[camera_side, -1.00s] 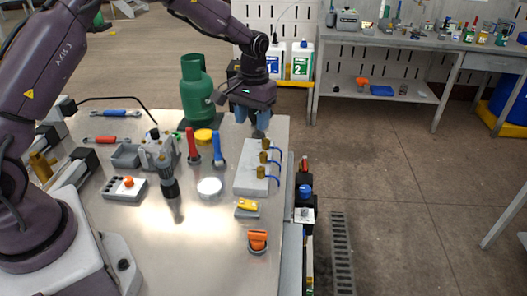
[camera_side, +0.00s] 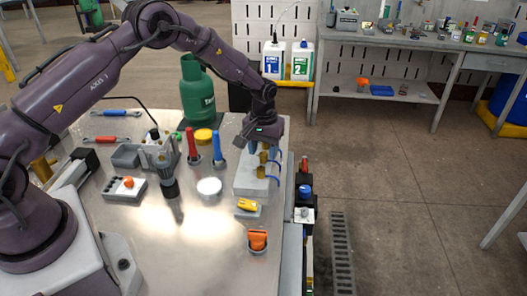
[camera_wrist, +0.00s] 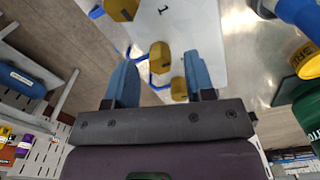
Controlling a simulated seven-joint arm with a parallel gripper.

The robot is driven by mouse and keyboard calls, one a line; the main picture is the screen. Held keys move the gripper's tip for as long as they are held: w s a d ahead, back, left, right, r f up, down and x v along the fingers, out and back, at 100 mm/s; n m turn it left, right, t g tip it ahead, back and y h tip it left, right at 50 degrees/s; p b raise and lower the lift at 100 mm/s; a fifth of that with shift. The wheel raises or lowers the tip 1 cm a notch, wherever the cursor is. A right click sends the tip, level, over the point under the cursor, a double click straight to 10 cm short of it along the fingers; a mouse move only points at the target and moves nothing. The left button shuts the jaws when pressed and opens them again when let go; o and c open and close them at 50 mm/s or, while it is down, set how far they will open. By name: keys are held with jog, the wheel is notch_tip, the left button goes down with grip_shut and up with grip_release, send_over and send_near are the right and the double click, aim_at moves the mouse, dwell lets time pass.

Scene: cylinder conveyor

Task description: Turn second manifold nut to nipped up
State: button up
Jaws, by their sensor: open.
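The manifold (camera_side: 250,184) is a pale grey block at the right edge of the metal table. It carries three brass nuts in a row, with blue loops on their right side. The middle nut (camera_side: 263,157) and the near nut (camera_side: 261,172) show in the side view; my gripper hides the far one. My gripper (camera_side: 260,149) points down over the far half of the block. In the wrist view my open blue fingers (camera_wrist: 160,62) stand on either side of the middle nut (camera_wrist: 160,57). I cannot tell the height gap. A "1" mark sits beside the near nut (camera_wrist: 122,8).
A green gas bottle (camera_side: 198,95), yellow tape roll (camera_side: 203,135), red-handled tool (camera_side: 192,145) and blue-handled tool (camera_side: 216,148) stand left of the manifold. A yellow item (camera_side: 248,205) and orange item (camera_side: 257,240) lie in front.

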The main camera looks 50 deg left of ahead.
jog(key=shift+f, duration=0.55)
grip_shut()
